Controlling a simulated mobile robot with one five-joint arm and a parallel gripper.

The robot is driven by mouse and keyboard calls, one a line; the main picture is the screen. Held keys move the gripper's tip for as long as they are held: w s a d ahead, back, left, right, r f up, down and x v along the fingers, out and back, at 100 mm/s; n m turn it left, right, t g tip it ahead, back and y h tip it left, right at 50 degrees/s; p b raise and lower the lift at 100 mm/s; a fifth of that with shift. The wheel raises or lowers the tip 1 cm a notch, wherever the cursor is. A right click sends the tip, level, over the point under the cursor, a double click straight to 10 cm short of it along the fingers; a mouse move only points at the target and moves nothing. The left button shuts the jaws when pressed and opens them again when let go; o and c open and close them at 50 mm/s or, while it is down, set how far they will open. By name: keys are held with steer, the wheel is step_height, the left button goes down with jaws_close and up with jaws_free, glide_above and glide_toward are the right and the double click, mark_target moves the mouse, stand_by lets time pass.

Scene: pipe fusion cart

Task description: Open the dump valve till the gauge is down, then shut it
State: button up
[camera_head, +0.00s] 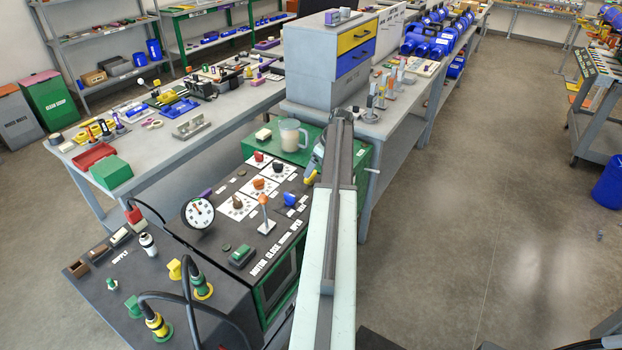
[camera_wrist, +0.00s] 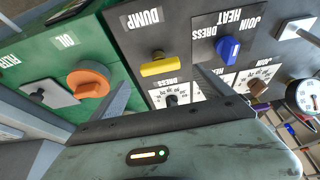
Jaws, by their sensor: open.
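The dump valve's yellow handle (camera_wrist: 163,66) shows in the wrist view below the DUMP label on the dark panel. It also shows in the head view (camera_head: 310,177) beside the end of my arm. My gripper (camera_wrist: 163,92) is open, with one finger on each side of the handle's line in the wrist view and nothing held. I cannot tell whether a finger touches the handle. The round white gauge (camera_head: 198,213) stands at the panel's left edge in the head view and at the right edge of the wrist view (camera_wrist: 303,95). Its reading is too small to tell.
A blue knob (camera_wrist: 228,48) and a brown knob (camera_wrist: 260,88) sit to the right of the handle in the wrist view. An orange knob (camera_wrist: 90,80) is to the left on the green oil unit. An orange-topped lever (camera_head: 264,200) rises from the panel. Open floor lies to the right.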

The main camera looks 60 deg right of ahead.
mark_target(312, 175)
steer(key=b+x, duration=0.3)
steer(key=x, duration=0.2)
steer(key=shift+f+b, duration=0.2)
steer(key=shift+b, duration=0.15)
steer(key=shift+r, duration=0.15)
